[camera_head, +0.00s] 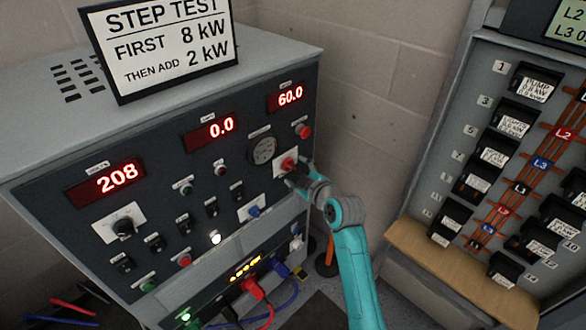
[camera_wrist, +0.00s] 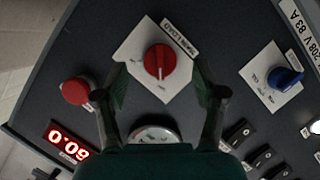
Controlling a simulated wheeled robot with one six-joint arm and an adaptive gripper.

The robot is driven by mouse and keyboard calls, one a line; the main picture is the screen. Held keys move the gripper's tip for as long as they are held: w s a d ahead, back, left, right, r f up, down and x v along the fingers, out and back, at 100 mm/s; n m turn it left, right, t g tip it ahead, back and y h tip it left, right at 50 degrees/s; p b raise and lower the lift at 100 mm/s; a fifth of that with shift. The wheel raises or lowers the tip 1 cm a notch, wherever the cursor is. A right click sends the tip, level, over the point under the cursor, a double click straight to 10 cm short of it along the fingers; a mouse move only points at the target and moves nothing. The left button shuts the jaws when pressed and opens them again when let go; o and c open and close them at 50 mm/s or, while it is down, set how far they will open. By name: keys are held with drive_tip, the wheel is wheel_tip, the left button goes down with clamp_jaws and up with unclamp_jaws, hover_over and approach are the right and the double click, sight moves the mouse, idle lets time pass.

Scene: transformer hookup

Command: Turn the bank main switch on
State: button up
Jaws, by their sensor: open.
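The red rotary knob (camera_wrist: 159,61) sits on a white square plate (camera_wrist: 141,45) on the dark panel, beside a small label that I cannot read for certain. It looks like the bank main switch. In the head view the red knob (camera_head: 288,163) is at the panel's right side. My gripper (camera_wrist: 160,78) is open, with one finger on either side of the knob and a gap showing on both sides. In the head view my gripper (camera_head: 299,178) is right at the knob and partly hides its plate.
A red push button (camera_wrist: 76,91) is left of my fingers and a round gauge (camera_wrist: 154,134) lies below the knob. A blue knob (camera_wrist: 285,78) is to the right. The displays read 208 (camera_head: 117,178), 0.0 (camera_head: 221,128) and 60.0 (camera_head: 290,95). A breaker panel (camera_head: 520,150) stands at the right.

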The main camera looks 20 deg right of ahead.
sight(292, 168)
drive_tip(key=shift+x, duration=1.6)
drive_tip(key=c, duration=1.1)
drive_tip(key=shift+c, duration=0.2)
